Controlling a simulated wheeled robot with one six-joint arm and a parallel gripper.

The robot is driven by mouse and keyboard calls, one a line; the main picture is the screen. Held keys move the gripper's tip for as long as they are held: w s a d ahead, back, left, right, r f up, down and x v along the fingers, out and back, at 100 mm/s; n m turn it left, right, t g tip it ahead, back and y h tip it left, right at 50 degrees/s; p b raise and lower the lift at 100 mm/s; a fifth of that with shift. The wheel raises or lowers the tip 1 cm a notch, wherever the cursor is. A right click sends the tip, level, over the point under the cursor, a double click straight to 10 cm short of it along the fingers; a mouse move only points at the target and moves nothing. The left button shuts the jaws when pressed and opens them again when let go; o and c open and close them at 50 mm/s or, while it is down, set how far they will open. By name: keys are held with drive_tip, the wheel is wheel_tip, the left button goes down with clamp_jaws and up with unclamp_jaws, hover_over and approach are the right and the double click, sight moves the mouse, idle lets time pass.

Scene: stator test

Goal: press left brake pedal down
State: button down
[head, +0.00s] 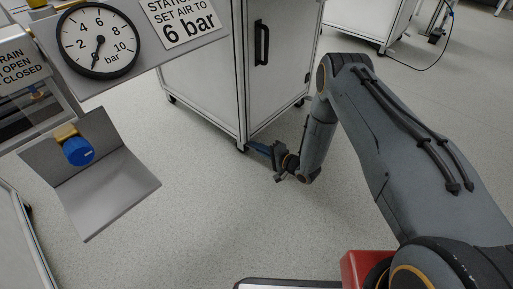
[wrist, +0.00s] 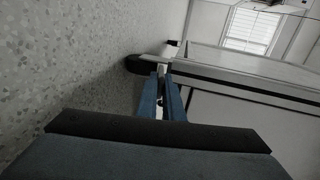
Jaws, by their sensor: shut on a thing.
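The white cabinet (head: 205,70) stands on casters in the head view. My gripper (head: 252,147) reaches down to the caster at its near bottom corner, close to the floor. In the wrist view, the blue fingers of my gripper (wrist: 163,76) close in at a dark caster (wrist: 148,63) under the cabinet's edge. A small light part, seemingly the brake pedal (wrist: 162,70), shows at the fingertips. The fingers appear shut on it. It is too small to tell whether the pedal is up or down.
The cabinet's lower edge (wrist: 245,68) runs just beside the fingers. A gauge (head: 98,41), a sign (head: 183,20) and a bracket with a blue knob (head: 79,150) are at the left. The grey floor (head: 200,215) in front of the cabinet is clear.

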drive_tip(key=shift+f+t+y+b, duration=0.5)
drive_tip(key=shift+f+y+b, duration=0.2)
drive_tip(key=shift+b, duration=0.3)
drive_tip(key=shift+t+y+b, duration=0.3)
drive_tip(key=shift+y+b, duration=0.1)
drive_tip(key=shift+b, duration=0.15)
drive_tip(key=shift+r, duration=0.1)
drive_tip(key=c, duration=1.9)
unclamp_jaws()
drive_tip(key=shift+p+v, duration=1.65)
drive_tip(key=shift+v, duration=2.25)
drive_tip(key=shift+w, duration=0.1)
